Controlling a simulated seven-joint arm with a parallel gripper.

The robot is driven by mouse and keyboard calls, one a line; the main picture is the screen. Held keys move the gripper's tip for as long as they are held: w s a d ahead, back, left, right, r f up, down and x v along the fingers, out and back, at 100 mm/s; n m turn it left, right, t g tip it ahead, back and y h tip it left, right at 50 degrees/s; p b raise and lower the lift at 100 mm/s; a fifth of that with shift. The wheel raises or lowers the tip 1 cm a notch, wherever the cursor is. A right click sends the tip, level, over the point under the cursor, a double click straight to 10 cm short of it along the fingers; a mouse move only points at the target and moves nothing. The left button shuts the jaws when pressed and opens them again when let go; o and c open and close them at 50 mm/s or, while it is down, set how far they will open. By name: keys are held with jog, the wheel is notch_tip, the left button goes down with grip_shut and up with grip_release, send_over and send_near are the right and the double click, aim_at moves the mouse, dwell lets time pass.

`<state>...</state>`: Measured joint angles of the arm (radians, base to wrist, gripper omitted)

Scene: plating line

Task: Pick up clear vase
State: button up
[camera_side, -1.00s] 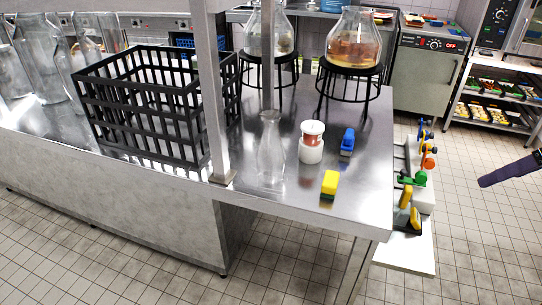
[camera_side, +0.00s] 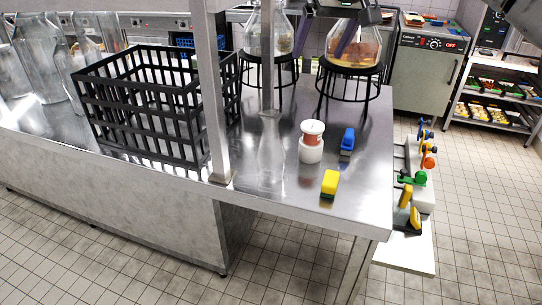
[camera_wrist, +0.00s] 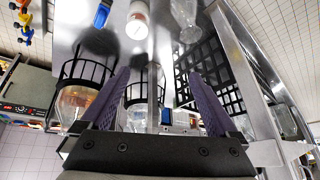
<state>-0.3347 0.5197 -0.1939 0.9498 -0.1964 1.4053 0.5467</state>
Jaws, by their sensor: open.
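The clear vase (camera_side: 271,160) is a slim glass with a narrow neck. It stands upright near the front edge of the metal table, right of the metal post. It shows at the top of the wrist view (camera_wrist: 186,16), partly cut off. My gripper (camera_side: 326,38) is open and empty at the top of the side view, its purple fingers in front of the round glass vessels. In the wrist view my gripper (camera_wrist: 158,73) has its two fingers well apart, and the vase is apart from them, beyond their tips.
A black crate (camera_side: 135,110) and a metal post (camera_side: 212,110) stand left of the vase. Black stands (camera_side: 350,70) holding round vessels are behind.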

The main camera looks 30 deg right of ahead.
jog(key=w+a+f, duration=0.4)
jog(key=a+f, duration=0.1)
jog(key=n+g, duration=0.1)
send_near(269, 130)
jog(key=w+f, duration=0.2)
jog(key=f, duration=0.1)
jog(key=w+d+f, duration=0.1)
jog(key=w+f, duration=0.1)
jog(key=shift+w+f, duration=0.1)
jog(key=shift+d+x, duration=0.15)
jog(key=shift+x, duration=1.5)
jog(key=shift+d+x, duration=0.1)
jog(key=shift+x, duration=1.5)
jog(key=shift+c, duration=0.2)
grip_shut()
